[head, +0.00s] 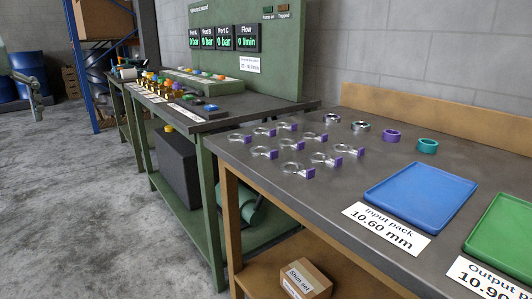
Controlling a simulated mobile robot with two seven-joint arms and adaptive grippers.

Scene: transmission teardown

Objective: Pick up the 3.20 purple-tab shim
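Several thin pale ring shims with purple tabs lie in a loose grid on the dark bench top, among them a front shim (309,173), a middle shim (273,154) and a back shim (294,126). Their size markings are too small to read, so I cannot tell which is the 3.20 one. A small grey-green jointed piece at the left edge looks like part of my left gripper (35,92). It is far from the shims, and its fingers are not clear. My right gripper is not in view.
Two metal rings (361,126), a purple ring (391,136) and a teal ring (427,146) stand behind the shims. A blue tray (420,195) and a green tray (505,235) lie to the right. A green test bench (205,125) adjoins at left.

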